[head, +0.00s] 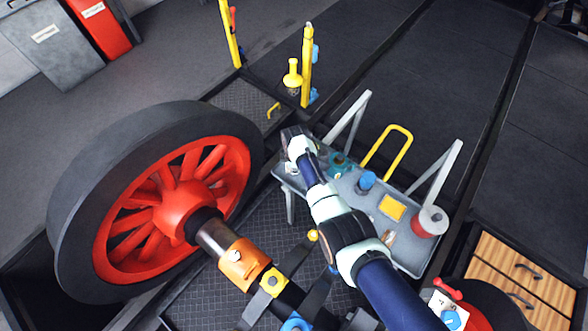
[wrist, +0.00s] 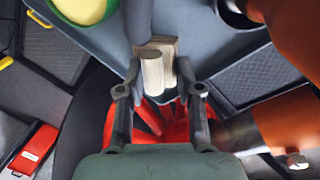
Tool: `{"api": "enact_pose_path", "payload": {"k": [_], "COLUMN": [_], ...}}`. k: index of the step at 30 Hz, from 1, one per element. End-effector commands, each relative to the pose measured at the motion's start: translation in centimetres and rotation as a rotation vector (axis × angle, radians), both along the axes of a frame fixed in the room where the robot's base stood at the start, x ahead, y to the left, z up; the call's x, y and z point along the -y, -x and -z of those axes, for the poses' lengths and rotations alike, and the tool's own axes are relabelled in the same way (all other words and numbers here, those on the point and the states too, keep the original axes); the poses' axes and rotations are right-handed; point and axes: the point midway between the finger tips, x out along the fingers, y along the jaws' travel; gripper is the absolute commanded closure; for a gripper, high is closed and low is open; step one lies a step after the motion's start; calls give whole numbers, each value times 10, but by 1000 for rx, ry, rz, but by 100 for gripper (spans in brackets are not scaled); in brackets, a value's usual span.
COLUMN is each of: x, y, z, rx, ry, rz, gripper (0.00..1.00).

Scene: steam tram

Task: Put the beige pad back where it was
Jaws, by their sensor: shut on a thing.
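The beige pad (wrist: 153,72) is a pale block with a rounded bar on its near face, in the wrist view. It lies between the fingertips of my gripper (wrist: 158,75), which is shut on it. The grey table (wrist: 205,40) lies behind and below the pad; I cannot tell whether they touch. In the head view my gripper (head: 291,136) is by the left end of the grey table (head: 347,187), close to the wheel. There the pad cannot be made out.
The big red-spoked wheel (head: 222,160) stands left of the table, with an orange axle collar (head: 243,262) below. On the table are a teal item (head: 341,162), a blue cup (head: 366,181), a yellow block (head: 392,207) and a red-white spool (head: 431,221). Yellow posts (head: 306,65) stand behind.

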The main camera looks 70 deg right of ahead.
Motion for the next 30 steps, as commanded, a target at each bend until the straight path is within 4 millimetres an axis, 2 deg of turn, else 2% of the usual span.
{"api": "enact_pose_path", "payload": {"k": [1, 2, 13, 14, 18, 26, 30], "x": [0, 0, 0, 0, 0, 0, -1], "y": [0, 0, 0, 0, 0, 0, 0], "z": [18, 21, 24, 23, 22, 22, 7], "rx": [-1, 0, 0, 0, 0, 0, 1], "ry": [-2, 0, 0, 0, 0, 0, 2], "rz": [0, 0, 0, 0, 0, 0, 0], "gripper": [100, 100, 100, 62, 40, 40, 40]}}
